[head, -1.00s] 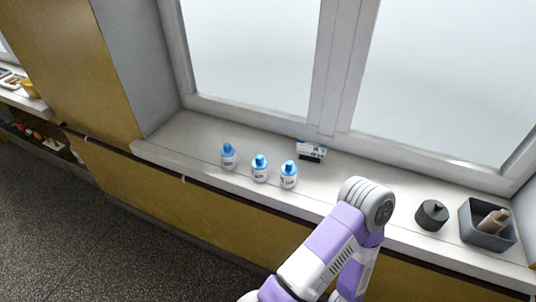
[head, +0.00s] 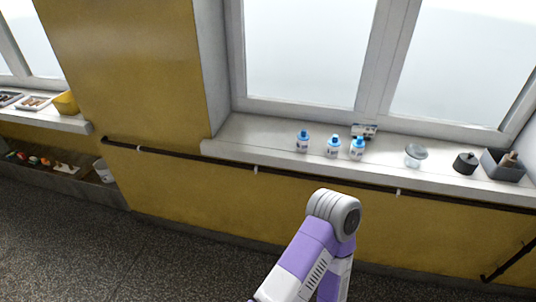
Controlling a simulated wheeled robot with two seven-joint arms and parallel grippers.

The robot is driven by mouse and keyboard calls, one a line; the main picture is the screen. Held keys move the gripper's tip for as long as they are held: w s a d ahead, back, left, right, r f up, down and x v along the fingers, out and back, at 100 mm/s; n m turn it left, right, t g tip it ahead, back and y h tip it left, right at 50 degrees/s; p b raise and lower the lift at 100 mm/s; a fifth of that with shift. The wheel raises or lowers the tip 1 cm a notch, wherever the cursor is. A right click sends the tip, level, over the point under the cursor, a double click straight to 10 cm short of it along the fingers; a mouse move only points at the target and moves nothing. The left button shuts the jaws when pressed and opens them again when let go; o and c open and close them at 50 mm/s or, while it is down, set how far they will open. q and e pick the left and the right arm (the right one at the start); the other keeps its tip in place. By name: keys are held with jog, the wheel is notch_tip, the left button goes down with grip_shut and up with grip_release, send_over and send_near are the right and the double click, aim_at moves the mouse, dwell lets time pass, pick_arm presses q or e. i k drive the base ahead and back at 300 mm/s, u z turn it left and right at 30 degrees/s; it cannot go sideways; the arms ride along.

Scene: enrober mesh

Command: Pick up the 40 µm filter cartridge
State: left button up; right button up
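Three small white cartridge-like containers with blue tops stand upright on the windowsill (head: 240,134): a left one (head: 303,143), a middle one (head: 333,148) and a right one (head: 357,150). Their labels are too small to read, so I cannot tell which, if any, is the 40 µm cartridge. One of my purple and white arms rises from the bottom, with its grey joint in front of the yellow wall below the sill. Neither gripper shows in the head view.
Behind the containers lies a small white and dark item (head: 364,130). To their right stand a clear jar (head: 415,155), a dark round pot (head: 466,163) and a grey bin (head: 502,166). A dark rail (head: 220,163) runs below the sill. Another sill (head: 45,117) with trays is at left.

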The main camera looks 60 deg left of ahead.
aim_at(303, 140)
jog(key=k, duration=0.1)
jog(key=u, duration=1.4)
